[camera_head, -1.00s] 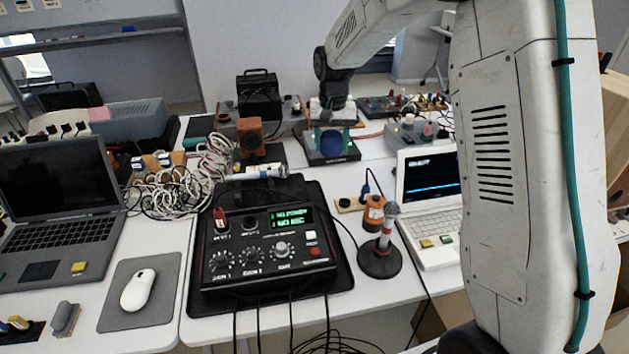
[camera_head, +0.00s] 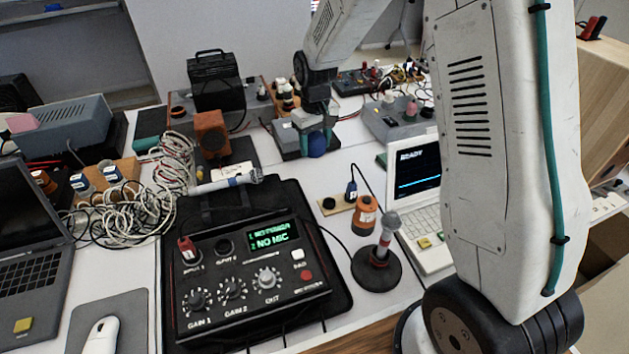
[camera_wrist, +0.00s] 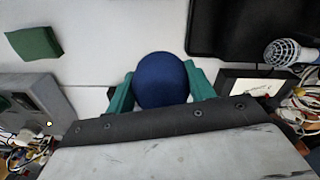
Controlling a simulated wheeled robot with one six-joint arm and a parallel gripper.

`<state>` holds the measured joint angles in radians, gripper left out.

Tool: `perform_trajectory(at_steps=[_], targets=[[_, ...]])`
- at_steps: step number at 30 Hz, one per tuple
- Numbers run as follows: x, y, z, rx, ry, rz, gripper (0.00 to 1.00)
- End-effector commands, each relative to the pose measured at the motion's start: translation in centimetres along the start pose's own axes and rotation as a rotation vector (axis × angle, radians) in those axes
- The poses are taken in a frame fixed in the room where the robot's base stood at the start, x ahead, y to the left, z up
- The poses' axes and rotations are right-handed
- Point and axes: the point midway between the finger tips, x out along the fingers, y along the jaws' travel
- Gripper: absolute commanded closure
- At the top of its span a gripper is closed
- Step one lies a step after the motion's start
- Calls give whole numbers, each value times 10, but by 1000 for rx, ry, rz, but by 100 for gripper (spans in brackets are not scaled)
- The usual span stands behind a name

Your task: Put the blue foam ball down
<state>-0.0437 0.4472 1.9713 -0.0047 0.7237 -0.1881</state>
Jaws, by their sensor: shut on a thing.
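The blue foam ball (camera_head: 317,146) is a dark blue sphere held at the end of my arm, at the back middle of the table in the head view. My gripper (camera_head: 316,130) has teal fingers and is shut on it. In the wrist view the ball (camera_wrist: 161,78) sits between the two teal fingers, with white tabletop (camera_wrist: 100,45) beyond it. I cannot tell whether the ball touches the table. The fingers' undersides are hidden.
A grey box (camera_head: 287,142) stands just left of the ball, and a grey unit (camera_head: 392,122) to its right. Bare white table lies in front of the ball.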

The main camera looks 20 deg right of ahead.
Motion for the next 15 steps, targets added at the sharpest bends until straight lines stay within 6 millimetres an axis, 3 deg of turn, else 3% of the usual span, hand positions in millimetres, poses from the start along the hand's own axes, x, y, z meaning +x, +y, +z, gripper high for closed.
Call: perform_trajectory(at_steps=[9, 15], targets=[[58, -6, 8, -80, -3, -1, 68], [75, -6, 7, -79, 0, 0, 68]])
